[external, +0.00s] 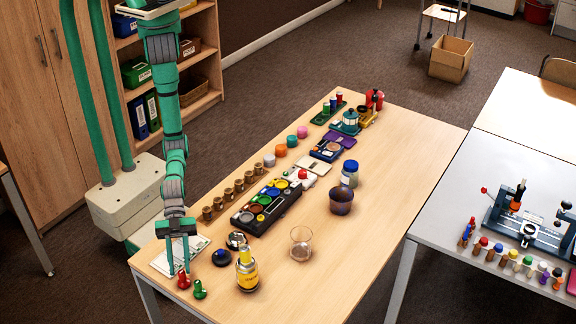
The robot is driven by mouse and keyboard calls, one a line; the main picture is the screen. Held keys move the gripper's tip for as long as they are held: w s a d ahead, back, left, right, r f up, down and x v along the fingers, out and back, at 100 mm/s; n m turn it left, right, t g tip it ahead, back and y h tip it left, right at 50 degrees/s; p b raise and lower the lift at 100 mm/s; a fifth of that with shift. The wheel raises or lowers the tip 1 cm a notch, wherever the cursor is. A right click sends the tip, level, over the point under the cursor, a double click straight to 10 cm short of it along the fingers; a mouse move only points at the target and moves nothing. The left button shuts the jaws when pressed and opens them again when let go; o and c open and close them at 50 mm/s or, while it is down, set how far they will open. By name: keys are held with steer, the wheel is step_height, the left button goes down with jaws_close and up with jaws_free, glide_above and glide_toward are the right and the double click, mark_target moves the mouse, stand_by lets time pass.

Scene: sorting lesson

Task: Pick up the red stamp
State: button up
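The red stamp (183,281) stands upright at the near left corner of the wooden table. A similar green stamp (200,290) stands just to its right. My gripper (179,270) points down over this corner, with its fingertips close above and behind the red stamp. Its two fingers are apart, with a gap between them, and I see nothing held. I cannot tell whether a fingertip touches the red stamp.
A white sheet or pad (195,246) lies under my gripper. A dark blue round thing (222,258), a yellow bottle (246,272) and a clear cup (301,243) stand to the right. A paint tray (240,222) lies farther back.

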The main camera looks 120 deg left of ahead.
mark_target(182, 277)
steer(key=shift+f+x, duration=0.15)
steer(key=shift+x, duration=1.55)
steer(key=shift+f+x, duration=0.1)
steer(key=shift+x, duration=1.65)
steer(key=shift+a, duration=0.25)
jaws_close()
